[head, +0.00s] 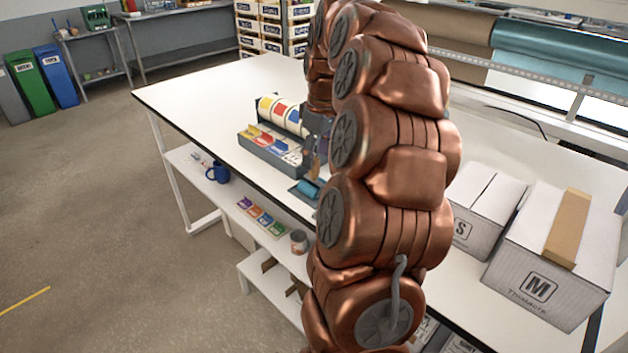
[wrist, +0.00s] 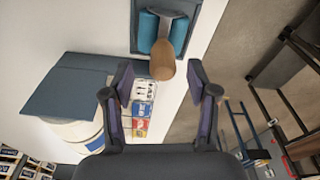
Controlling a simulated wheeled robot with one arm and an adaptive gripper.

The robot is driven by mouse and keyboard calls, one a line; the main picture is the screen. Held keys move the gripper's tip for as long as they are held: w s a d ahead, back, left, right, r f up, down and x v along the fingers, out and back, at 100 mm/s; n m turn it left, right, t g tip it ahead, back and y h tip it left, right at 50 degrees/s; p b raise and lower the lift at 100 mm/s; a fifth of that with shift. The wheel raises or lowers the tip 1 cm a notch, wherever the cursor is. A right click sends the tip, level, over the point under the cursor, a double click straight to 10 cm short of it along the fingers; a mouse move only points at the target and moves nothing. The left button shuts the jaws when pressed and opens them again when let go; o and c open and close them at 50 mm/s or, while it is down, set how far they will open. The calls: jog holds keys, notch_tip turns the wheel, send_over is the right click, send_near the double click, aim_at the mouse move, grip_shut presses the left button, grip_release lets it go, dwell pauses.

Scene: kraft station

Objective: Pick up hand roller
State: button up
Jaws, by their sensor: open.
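The hand roller has a teal roller head and a wooden handle (wrist: 162,60). It rests on a dark blue tray (wrist: 181,7) at the top of the wrist view. In the head view its teal head (head: 308,187) shows near the front edge of the white table, partly hidden by my arm. My gripper (wrist: 161,75) is open, its two dark fingers spread. In the wrist view the handle's rounded end appears between the fingertips, with a gap on each side and no visible contact.
A grey box with coloured labels (head: 268,152) stands beside the tray. White cartons marked S (head: 485,200) and M (head: 556,250) stand to the right.

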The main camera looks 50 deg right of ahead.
aim_at(312, 179)
jog(key=shift+w+a+f+p, duration=0.15)
jog(key=shift+f+p, duration=0.35)
jog(key=shift+f, duration=0.8)
jog(key=shift+w+a+f+p, duration=0.15)
jog(key=shift+f+p, duration=0.3)
jog(key=shift+f, duration=0.85)
jog(key=shift+d, duration=0.1)
jog(key=shift+c, duration=0.3)
grip_shut()
